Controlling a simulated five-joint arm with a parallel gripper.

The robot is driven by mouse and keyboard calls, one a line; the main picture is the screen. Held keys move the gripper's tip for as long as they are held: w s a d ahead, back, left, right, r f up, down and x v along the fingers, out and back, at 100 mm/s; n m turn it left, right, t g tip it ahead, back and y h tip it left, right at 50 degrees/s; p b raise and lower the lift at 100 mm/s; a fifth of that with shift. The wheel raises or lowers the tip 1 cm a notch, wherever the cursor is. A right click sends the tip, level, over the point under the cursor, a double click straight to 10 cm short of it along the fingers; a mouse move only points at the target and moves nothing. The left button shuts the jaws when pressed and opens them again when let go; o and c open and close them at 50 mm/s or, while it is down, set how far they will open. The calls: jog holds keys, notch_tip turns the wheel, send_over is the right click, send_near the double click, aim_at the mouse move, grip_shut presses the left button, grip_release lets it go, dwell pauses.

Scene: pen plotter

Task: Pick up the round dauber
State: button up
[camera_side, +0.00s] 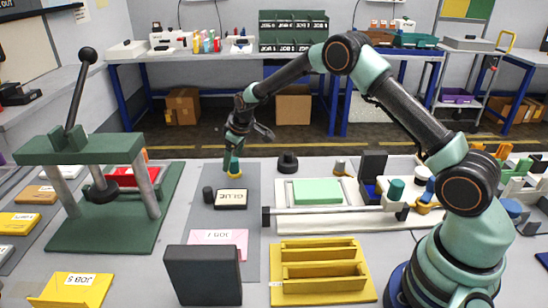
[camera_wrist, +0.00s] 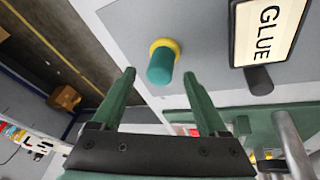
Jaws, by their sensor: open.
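The dauber that I take for the round one has a teal cylindrical handle (camera_wrist: 160,68) and a round yellow base. It stands on the grey mat near the black-framed GLUE pad (camera_wrist: 268,30), and it also shows in the side view at the mat's far end, its yellow base (camera_side: 235,175) lowest. My gripper (camera_wrist: 159,75) is open and empty. In the wrist view the handle shows between and just beyond its fingertips. In the side view my gripper (camera_side: 231,158) is down close to the dauber, and the fingers partly overlap it; contact cannot be told.
A dark cylinder (camera_side: 208,194) stands beside the GLUE pad. A green lever press (camera_side: 85,150) is at left, and a white plotter bed with a green pad (camera_side: 317,191) is at right. A black knob (camera_side: 288,162) stands behind the bed. A yellow slotted rack (camera_side: 322,285) is in front.

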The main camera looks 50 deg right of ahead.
aim_at(233, 160)
jog(key=shift+f, duration=0.2)
grip_shut()
dwell(0.3)
notch_tip(233, 160, up, 20)
dwell(0.5)
jog(key=c, duration=0.8)
grip_release()
grip_shut()
